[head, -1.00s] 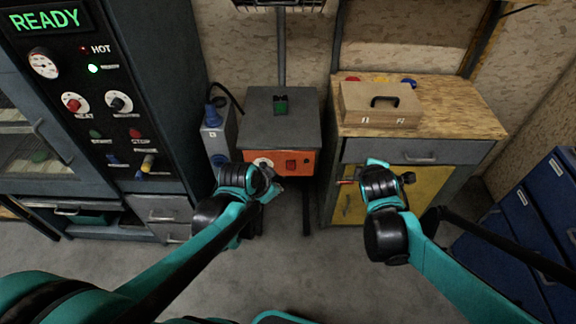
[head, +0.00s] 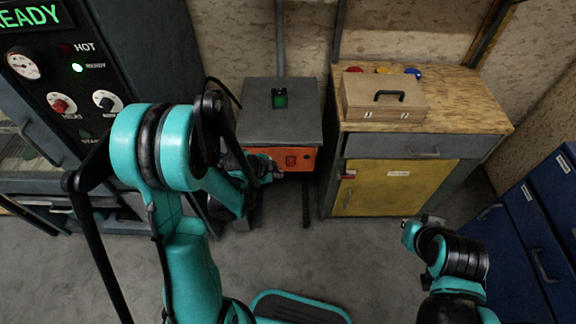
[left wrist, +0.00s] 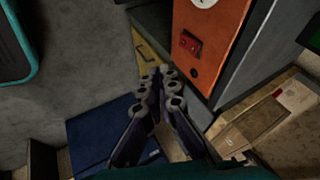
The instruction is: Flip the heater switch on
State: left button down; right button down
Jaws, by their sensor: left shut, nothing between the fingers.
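The heater is a grey box with an orange front panel (head: 266,153), in the middle of the head view. Its red switch (head: 291,161) sits on that panel and also shows in the left wrist view (left wrist: 190,43); which way it is set is too small to tell. My left gripper (head: 277,173) is shut and empty, close to the panel, just below and left of the switch. In the left wrist view its fingertips (left wrist: 163,74) appear beside the panel's edge, apart from the switch. My right gripper (head: 420,222) is at the lower right, away from the heater; its fingers are unclear.
A workbench with a yellow door (head: 380,187) stands right of the heater, with a wooden case (head: 384,101) on top. Blue drawers (head: 530,225) are at the right. A dark control cabinet (head: 140,50) stands at the left.

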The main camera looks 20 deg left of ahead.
aim_at(291, 162)
pick_arm(q)
jog(key=shift+w+d+f+b, duration=0.2)
jog(key=shift+w+f+b, duration=0.7)
jog(key=shift+w+f, duration=0.6)
jog(key=shift+w+d+f+b, duration=0.15)
jog(key=shift+w+f+b, duration=0.8)
jog(key=shift+w+f, duration=0.5)
jog(key=shift+w+d+f+b, duration=0.2)
jog(key=shift+w+f+b, duration=0.7)
jog(key=shift+w+f, duration=0.6)
jog(key=shift+w+r, duration=0.1)
jog(key=shift+r, duration=0.05)
